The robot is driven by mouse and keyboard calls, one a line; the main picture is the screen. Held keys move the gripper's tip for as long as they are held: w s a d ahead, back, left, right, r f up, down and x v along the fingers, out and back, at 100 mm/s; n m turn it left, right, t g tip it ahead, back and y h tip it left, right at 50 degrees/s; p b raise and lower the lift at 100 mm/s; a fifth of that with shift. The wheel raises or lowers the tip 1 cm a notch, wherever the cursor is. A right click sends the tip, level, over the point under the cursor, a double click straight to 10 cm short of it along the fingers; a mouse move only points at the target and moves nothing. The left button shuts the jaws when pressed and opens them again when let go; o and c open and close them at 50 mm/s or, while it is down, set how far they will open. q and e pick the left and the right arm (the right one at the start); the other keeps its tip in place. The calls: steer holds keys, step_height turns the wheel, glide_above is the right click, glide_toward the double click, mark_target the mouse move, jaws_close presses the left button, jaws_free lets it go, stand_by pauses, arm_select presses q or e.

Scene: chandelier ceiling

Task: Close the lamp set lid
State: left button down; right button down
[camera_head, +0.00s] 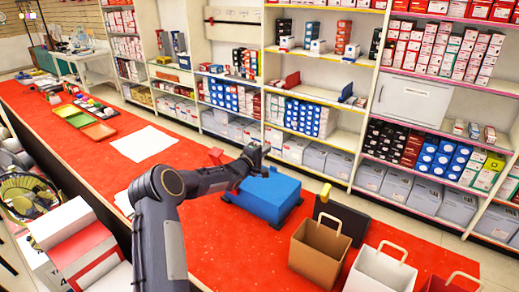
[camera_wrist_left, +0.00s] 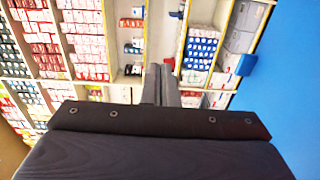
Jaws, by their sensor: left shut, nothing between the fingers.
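A blue box (camera_head: 270,200), which looks like the lamp set, sits on the red counter with dark pieces at its lower corners. Its top looks flat and level, but the arm hides its back left part, so I cannot tell whether the lid is fully down. My left gripper (camera_head: 258,155) is at the box's back left edge, at about the height of its top. Its fingers (camera_wrist_left: 162,85) are together and hold nothing. A plain blue surface (camera_wrist_left: 285,110) fills the right side of the left wrist view, close beside the gripper. My right gripper is not in view.
The red counter (camera_head: 210,235) runs from far left to front right. Paper bags (camera_head: 318,250) and a dark panel (camera_head: 342,217) stand right of the box. A small red object (camera_head: 215,156) is behind my left arm. White sheets (camera_head: 143,143) and coloured trays (camera_head: 85,118) lie farther left.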

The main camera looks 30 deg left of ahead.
mark_target(271, 171)
arm_select(q)
steer(key=w+f+g+p, duration=0.1)
steer(key=w+f+p, duration=0.2)
steer(key=w+f+g+p, duration=0.1)
steer(key=f, duration=0.1)
steer(key=shift+w+d+g+p, duration=0.25)
steer(key=shift+w+g+p, duration=0.05)
steer(key=shift+w+a+f+g+p, duration=0.1)
steer(key=shift+w+f+g+p, duration=0.15)
steer(key=shift+f+g+p, duration=0.35)
steer(key=shift+w+f+g+p, duration=0.25)
steer(key=shift+f+g, duration=0.15)
steer(key=shift+f, duration=0.5)
steer(key=shift+s+a+r+b, duration=0.15)
steer(key=shift+s+b, duration=0.15)
steer(key=shift+s, duration=0.15)
steer(key=b+v, duration=0.1)
steer(key=v, duration=0.4)
steer(key=shift+s+b, duration=0.2)
steer(key=shift+b, duration=0.15)
steer(key=shift+s+r, duration=0.4)
steer(key=shift+s, duration=0.2)
